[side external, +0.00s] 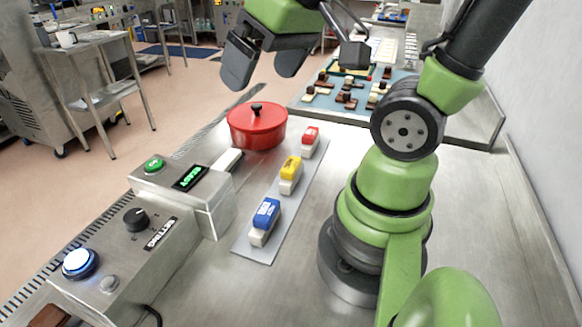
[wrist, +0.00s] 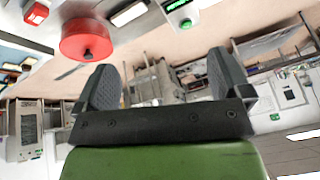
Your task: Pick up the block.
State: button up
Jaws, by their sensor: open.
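Three two-tone blocks stand in a row on a grey strip (side external: 257,244): a blue-and-white block (side external: 265,217) nearest, a yellow-and-white block (side external: 291,172) in the middle and a red-and-white block (side external: 310,138) farthest. I cannot tell which one is the task's block.
A lidded red pot (side external: 257,128) stands beside the strip; it also shows in the wrist view (wrist: 87,40). Control boxes (side external: 190,198) with buttons and a display line the left edge. A blue board (side external: 390,92) with several small pieces lies behind.

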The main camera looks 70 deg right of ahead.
jog(key=w+d+f+n+g, duration=0.1)
jog(key=w+d+f+g, duration=0.15)
jog(key=d+f, duration=0.55)
jog(key=n+g, duration=0.2)
jog(key=g, duration=0.1)
send_over(291, 164)
notch_tip(291, 164, down, 7)
jog(key=f, duration=0.3)
jog(key=shift+s+a+f, duration=0.1)
jog(key=shift+s+f, duration=0.1)
jog(key=shift+w+f, duration=0.2)
jog(key=shift+f, duration=2.9)
jog(key=shift+c, duration=0.3)
jog(key=c, duration=1)
